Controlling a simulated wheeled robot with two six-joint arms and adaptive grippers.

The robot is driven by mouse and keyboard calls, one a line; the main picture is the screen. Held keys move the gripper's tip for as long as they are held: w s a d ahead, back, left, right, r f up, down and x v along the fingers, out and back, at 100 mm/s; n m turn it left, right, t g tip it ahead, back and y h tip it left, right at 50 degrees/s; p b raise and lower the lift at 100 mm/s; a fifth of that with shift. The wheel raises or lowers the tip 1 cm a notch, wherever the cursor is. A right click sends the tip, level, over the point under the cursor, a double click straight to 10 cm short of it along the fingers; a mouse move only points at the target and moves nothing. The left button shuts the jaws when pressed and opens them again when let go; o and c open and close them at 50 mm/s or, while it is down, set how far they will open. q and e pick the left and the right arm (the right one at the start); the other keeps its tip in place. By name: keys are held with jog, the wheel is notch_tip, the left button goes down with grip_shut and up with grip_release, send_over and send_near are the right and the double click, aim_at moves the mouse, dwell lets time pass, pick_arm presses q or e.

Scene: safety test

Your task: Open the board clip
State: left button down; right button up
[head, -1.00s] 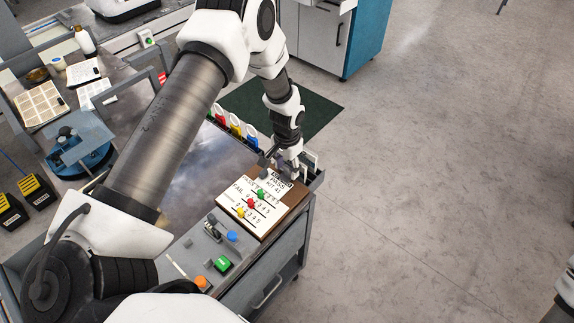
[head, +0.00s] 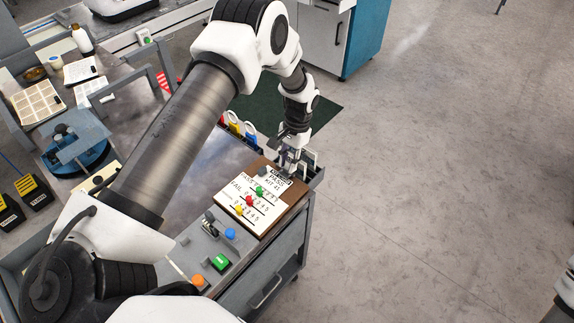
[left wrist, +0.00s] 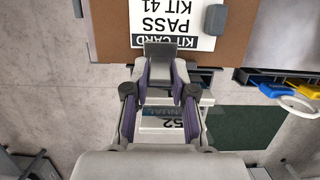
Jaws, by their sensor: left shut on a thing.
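The brown board (head: 298,186) lies on the grey cart top, with a white card reading "KIT CARD PASS KIT 41" (head: 277,181) at its far end. The card shows upside down in the left wrist view (left wrist: 175,22). The grey board clip (left wrist: 160,52) is at the board's edge, over the card's heading. My left gripper (head: 288,165) is at that edge and is shut on the clip, its two fingers (left wrist: 160,75) on either side of it. I cannot tell whether the clip's plate is lifted off the card. My right gripper is out of view.
Red, green and yellow beads (head: 249,200) sit on the lower sheet. Blue (head: 230,233), green (head: 221,262) and orange (head: 198,281) buttons are nearby. Coloured tags (head: 240,130) stand behind the board. Floor right of the cart is clear.

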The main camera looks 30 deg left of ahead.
pick_arm(q)
jog(key=g+b, duration=0.1)
jog(key=b, duration=0.1)
jog(key=w+f+g+b, duration=0.1)
jog(key=g+b, duration=0.1)
jog(key=shift+w+d+f+b, duration=0.1)
jog(key=shift+b, duration=0.3)
jog(key=shift+w+r+g+y+b, duration=0.1)
jog(key=shift+r+g+y+b, duration=0.15)
jog(key=shift+g+b, duration=0.4)
jog(key=c, duration=1)
grip_release()
jog(key=shift+o, duration=0.2)
jog(key=shift+w+r, duration=0.1)
jog(key=shift+r, duration=0.05)
jog(key=v, duration=0.7)
jog(key=shift+r, duration=0.1)
